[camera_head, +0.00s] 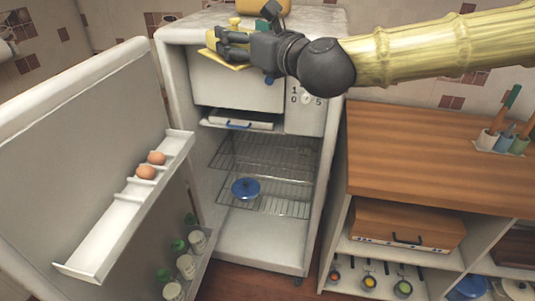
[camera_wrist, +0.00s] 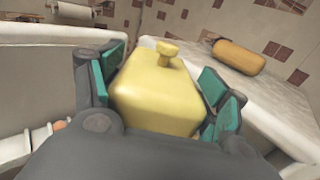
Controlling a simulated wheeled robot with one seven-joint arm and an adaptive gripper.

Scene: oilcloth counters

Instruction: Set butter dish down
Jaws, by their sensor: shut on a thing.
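The butter dish (camera_wrist: 158,95) is pale yellow with a box-shaped lid and a small knob on top. In the wrist view it sits between the teal pads of my gripper (camera_wrist: 165,100), which is shut on it. In the head view my gripper (camera_head: 228,46) is at the upper front of the open fridge, near its top edge. Yellow parts of the dish (camera_head: 238,67) show around the dark fingers, which hide much of it. The dish looks roughly upright. I cannot tell its exact height over the fridge top (camera_wrist: 230,103).
A rounded yellow-brown object (camera_wrist: 238,57) stands on the fridge top. The open fridge door (camera_head: 90,130) holds eggs (camera_head: 146,172) and bottles (camera_head: 186,265). Inside, a blue lidded dish (camera_head: 245,188) is on a wire rack (camera_head: 275,160). The wooden counter (camera_head: 420,150) at right is mostly clear.

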